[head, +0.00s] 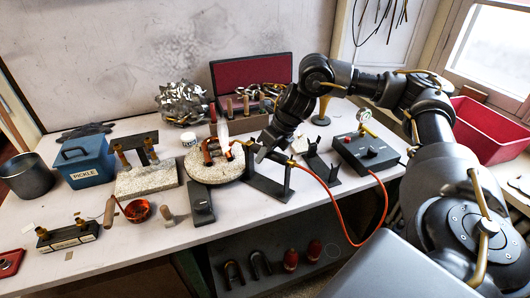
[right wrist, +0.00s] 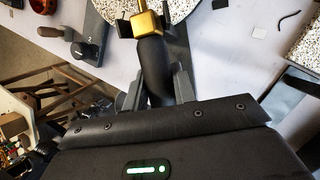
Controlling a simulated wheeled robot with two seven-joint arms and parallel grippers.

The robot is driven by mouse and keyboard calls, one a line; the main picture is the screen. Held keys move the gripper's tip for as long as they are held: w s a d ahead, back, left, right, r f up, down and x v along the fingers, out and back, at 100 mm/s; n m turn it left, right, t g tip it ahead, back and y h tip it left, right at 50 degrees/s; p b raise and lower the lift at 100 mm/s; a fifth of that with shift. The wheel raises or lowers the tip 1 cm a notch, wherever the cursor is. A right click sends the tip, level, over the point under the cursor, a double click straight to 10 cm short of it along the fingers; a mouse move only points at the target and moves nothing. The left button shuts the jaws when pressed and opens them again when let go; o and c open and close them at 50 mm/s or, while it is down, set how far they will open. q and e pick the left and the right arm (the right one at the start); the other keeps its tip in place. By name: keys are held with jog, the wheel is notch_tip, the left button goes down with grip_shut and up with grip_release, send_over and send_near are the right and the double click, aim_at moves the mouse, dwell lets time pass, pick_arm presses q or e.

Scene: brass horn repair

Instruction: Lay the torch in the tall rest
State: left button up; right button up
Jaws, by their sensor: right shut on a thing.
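The torch has a dark handle (right wrist: 153,62) and a brass collar (right wrist: 147,22); in the head view an orange hose runs from its rear. My right gripper (right wrist: 155,90) is shut on the handle; it also shows in the head view (head: 264,150). A black rest with two uprights (head: 268,188), seemingly the tall rest, stands on the bench just below the torch. The torch lies roughly over its uprights; I cannot tell whether they touch. A lower black rest (head: 322,168) stands to its right. My left gripper is not in view.
A round speckled turntable (head: 205,175) with copper-coloured parts and a pale upright shape is just left of the torch. A control box with a gauge (head: 367,152) stands at right. The orange hose (head: 335,203) loops over the bench's front edge. A blue pickle tub (head: 84,163) is at left.

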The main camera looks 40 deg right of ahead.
jog(key=shift+w+r, duration=0.1)
jog(key=shift+w, duration=0.05)
dwell(0.6)
jog(key=o, duration=1.5)
jog(key=shift+o, duration=0.2)
notch_tip(320, 180, up, 8)
jog(key=p, duration=0.7)
jog(key=shift+a, duration=0.15)
